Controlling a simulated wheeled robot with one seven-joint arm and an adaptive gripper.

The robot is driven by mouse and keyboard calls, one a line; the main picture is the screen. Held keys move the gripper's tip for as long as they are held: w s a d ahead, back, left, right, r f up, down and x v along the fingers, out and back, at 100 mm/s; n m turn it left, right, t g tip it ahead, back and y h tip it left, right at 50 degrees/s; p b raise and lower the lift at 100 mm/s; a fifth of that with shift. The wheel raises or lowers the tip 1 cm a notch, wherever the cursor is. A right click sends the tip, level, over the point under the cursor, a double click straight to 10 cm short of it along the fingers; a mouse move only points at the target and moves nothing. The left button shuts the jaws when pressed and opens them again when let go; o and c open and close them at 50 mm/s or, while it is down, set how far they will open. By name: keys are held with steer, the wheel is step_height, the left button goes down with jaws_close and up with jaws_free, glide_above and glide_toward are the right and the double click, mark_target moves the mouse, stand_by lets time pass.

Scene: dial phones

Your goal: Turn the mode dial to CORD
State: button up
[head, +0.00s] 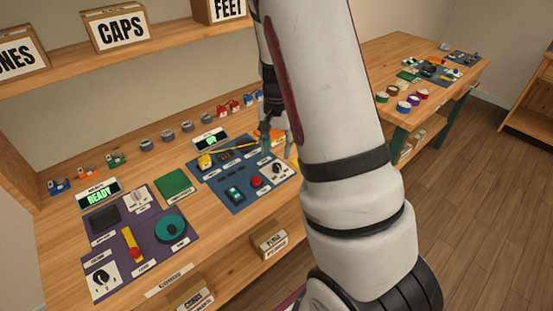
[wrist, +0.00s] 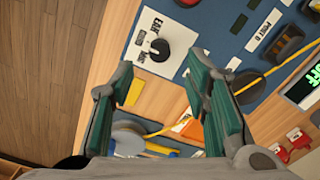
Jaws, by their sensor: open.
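A black dial knob (wrist: 158,50) sits on a white plate (wrist: 146,66) on the blue panel (wrist: 205,20). The plate's labels are partly readable; one looks like "EAR", and I cannot make out CORD. In the head view the knob (head: 277,168) is at the blue panel's right end. My gripper (wrist: 158,72) is open and empty, its teal-padded fingers spread to either side below the knob in the wrist view. In the head view my gripper (head: 278,142) is just above and behind the knob, partly hidden by my arm. It appears apart from the knob.
A purple panel (head: 150,257) with another dial (head: 100,277) lies to the left. Spools and small boxes line the back of the bench.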

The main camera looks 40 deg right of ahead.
mark_target(277, 165)
steer(key=shift+r, duration=2.8)
